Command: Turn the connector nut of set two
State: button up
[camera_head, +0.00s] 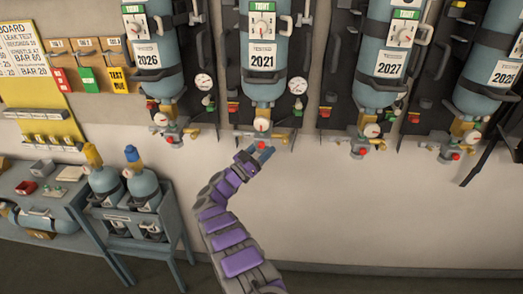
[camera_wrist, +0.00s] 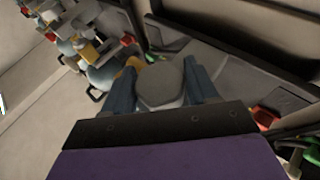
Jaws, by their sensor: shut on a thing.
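The breathing set with the 2021 plate (camera_head: 262,55) hangs second from the left, a blue cylinder upright on a dark backplate. Its valve, small gauge and red knob (camera_head: 262,142) are at the bottom. My gripper (camera_head: 264,153) is just below this valve. In the wrist view my gripper (camera_wrist: 158,72) has its two blue-grey fingers on either side of a grey, roughly hexagonal connector nut (camera_wrist: 160,88), and it is shut on it. In the head view the nut is too small and too covered by the gripper to make out.
Similar sets with the 2026 plate (camera_head: 147,55), the 2027 plate (camera_head: 388,70) and the 2025 plate (camera_head: 506,72) hang alongside. A stand with two cylinders (camera_head: 125,190) and a bench (camera_head: 40,205) are at lower left. The wall below the sets is bare.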

jog(key=shift+d+r, duration=0.1)
jog(key=shift+r, duration=0.05)
jog(key=o, duration=1)
jog(key=shift+w+d, duration=0.1)
jog(key=shift+c, duration=0.2)
jog(key=p+v, duration=0.1)
jog(key=v, duration=1.6)
jog(key=shift+a+f+p, duration=0.2)
jog(key=shift+f+p, duration=0.1)
